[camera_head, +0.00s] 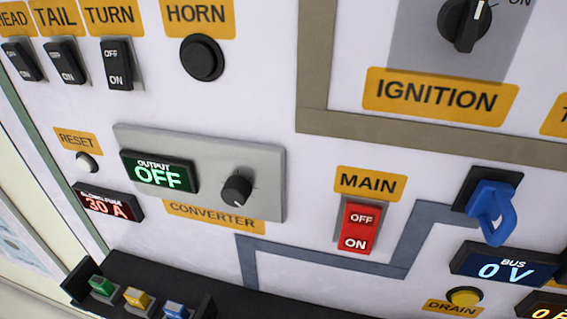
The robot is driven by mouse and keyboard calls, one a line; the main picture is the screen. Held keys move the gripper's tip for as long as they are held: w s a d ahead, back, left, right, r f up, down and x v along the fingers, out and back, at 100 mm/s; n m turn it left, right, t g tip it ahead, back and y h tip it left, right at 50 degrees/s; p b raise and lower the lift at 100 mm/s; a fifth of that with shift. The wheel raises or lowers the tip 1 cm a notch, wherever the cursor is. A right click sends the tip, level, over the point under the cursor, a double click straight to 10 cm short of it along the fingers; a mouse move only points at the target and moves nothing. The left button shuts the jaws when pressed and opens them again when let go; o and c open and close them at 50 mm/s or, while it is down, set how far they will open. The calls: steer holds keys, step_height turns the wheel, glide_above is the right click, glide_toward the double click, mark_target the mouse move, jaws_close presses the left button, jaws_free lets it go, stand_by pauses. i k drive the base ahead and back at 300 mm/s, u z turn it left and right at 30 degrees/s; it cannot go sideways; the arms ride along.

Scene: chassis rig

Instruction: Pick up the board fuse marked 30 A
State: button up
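Three small fuse-like pieces sit in a row at the bottom left, in a black holder or shelf (145,275). They are a green piece (102,285), a yellow piece (137,298) and a blue piece (174,311), each on a grey base. I cannot read a rating on any of them, so I cannot tell from markings which is 30 A. A black display (108,203) above them reads 30 A in red, under small text that looks like "BLOWN FUSE". My gripper is not in view.
The white panel carries a converter plate (265,175) with a knob and an OUTPUT OFF display, a red MAIN switch (357,228), a blue handle (492,208), a BUS 0 V display (503,268), a reset button (87,162), and an ignition knob (464,24). Toggle switches line the upper left.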

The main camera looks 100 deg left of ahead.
mark_target(101, 285)
steer(key=i, duration=0.45)
steer(key=u, duration=4.75)
steer(key=i, duration=0.5)
steer(key=u, duration=0.05)
steer(key=k, duration=1)
steer(key=u, duration=0.95)
steer(key=i, duration=0.7)
steer(key=z, duration=0.05)
